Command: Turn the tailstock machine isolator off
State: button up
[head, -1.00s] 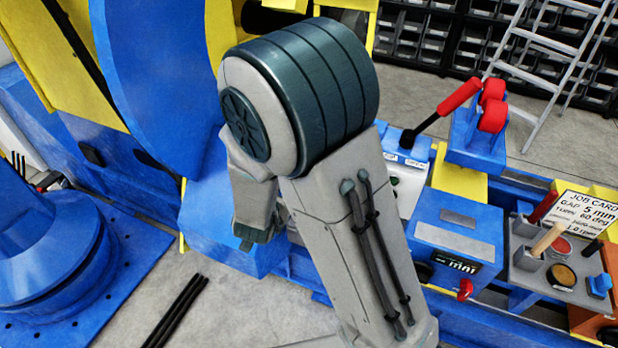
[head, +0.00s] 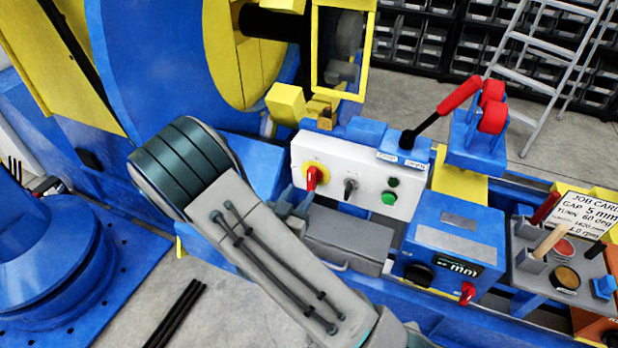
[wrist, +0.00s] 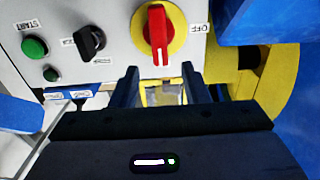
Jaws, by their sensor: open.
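The isolator is a red rotary handle on a yellow round plate, on a white control panel (head: 330,165). In the head view the red handle (head: 312,178) is at the panel's left end. In the wrist view the red handle (wrist: 157,35) stands lengthwise up the picture, with an OFF label to its right. My gripper (wrist: 160,78) is open and empty, its two fingers pointing at the panel just below the handle in the picture, apart from it. In the head view my gripper (head: 290,208) is partly hidden by my forearm.
A black selector switch (wrist: 90,40) and green buttons (wrist: 35,46) share the panel. A grey box (head: 345,240) lies below it, and a blue box with a display (head: 450,250) stands to the right. A blue machine part (wrist: 255,20) is close on the right in the wrist view.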

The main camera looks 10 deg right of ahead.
aim_at(309, 178)
jog(key=x, duration=0.6)
jog(key=shift+w+d, duration=0.25)
jog(key=shift+w, duration=0.05)
grip_shut()
